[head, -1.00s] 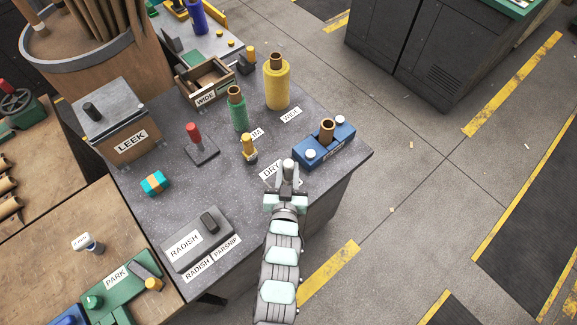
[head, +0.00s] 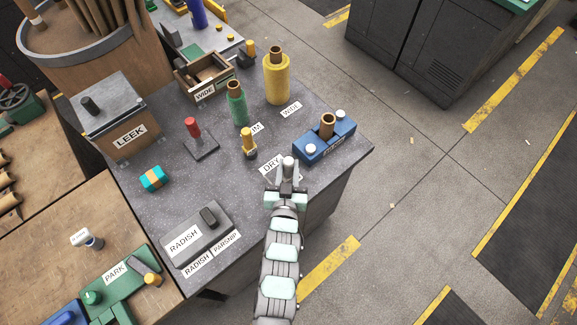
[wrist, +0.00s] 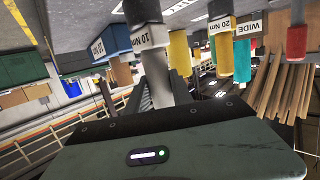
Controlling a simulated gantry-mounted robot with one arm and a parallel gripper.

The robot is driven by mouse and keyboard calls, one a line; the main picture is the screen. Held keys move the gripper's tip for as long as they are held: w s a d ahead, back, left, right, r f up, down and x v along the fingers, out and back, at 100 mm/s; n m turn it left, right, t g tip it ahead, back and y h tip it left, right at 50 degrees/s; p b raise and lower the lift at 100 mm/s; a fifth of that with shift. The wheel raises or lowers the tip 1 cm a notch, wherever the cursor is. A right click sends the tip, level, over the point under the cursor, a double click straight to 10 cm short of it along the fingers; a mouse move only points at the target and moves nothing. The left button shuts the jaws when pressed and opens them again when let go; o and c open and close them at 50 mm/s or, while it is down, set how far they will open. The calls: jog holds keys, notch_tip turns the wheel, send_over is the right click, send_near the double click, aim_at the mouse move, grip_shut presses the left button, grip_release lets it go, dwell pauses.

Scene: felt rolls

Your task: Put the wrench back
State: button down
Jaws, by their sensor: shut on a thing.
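My gripper (head: 288,180) is over the near right part of the dark speckled bench and is shut on a grey cylindrical handle (head: 289,161). The handle has a pale top and stands between the fingers, beside the DRY label (head: 271,165). In the wrist view the grey handle (wrist: 158,75) rises from between the jaws, with a white 10 Nm label across its far part. I take it for the wrench; its lower end is hidden, and I cannot tell whether it touches the bench.
A blue block (head: 324,138) with a brown-topped post is close on the right. A RADISH box (head: 199,234) is at front left. Bare bench lies left of the gripper.

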jog(key=shift+f, duration=0.25)
jog(key=c, duration=1)
grip_release()
jog(key=shift+c, duration=0.2)
jog(key=shift+s, duration=0.1)
jog(key=v, duration=1)
jog(key=shift+s, duration=0.25)
